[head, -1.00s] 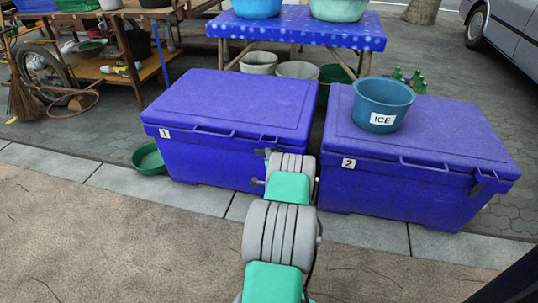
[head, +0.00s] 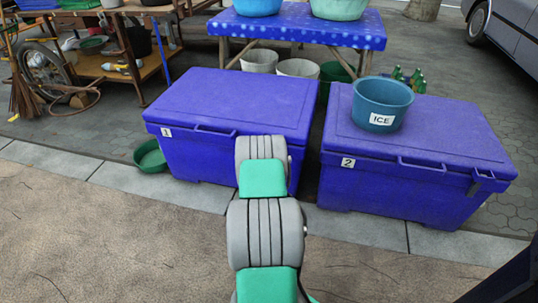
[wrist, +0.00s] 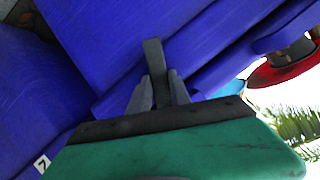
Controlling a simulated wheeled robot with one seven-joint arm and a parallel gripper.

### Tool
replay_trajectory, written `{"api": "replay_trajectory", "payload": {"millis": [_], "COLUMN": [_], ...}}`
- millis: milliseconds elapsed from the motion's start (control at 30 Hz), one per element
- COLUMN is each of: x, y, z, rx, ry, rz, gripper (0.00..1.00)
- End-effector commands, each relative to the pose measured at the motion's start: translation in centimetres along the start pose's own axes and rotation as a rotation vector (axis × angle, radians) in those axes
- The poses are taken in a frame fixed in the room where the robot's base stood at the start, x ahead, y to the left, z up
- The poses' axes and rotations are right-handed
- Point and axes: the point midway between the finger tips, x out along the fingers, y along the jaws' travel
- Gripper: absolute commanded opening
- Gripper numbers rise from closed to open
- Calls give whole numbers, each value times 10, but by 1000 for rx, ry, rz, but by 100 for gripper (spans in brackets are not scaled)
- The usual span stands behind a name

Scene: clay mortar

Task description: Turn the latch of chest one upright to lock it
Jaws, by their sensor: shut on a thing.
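Chest one (head: 225,100) is the blue lidded chest on the left, marked 1. My arm covers the right part of its front in the head view, hiding its latch and my gripper. In the wrist view, which is tilted, my gripper (wrist: 160,90) is shut on the dark grey latch (wrist: 153,58), with a finger on each side of it. The latch looks slanted to the lid edge beside it. Its exact angle to upright is hard to tell.
Chest two (head: 400,190), marked 2, stands close on the right with a narrow gap between. A teal ICE basin (head: 383,100) sits on its lid. A green bowl (head: 150,157) lies left of chest one. The pavement in front is clear.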

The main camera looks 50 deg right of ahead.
Motion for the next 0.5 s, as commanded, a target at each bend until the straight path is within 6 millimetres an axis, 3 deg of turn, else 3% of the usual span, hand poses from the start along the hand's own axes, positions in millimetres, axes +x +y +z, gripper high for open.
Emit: {"api": "replay_trajectory", "payload": {"millis": [500], "x": [1], "y": [-1], "z": [4], "rx": [-359], "ry": [-3], "rz": [149], "gripper": [0]}}
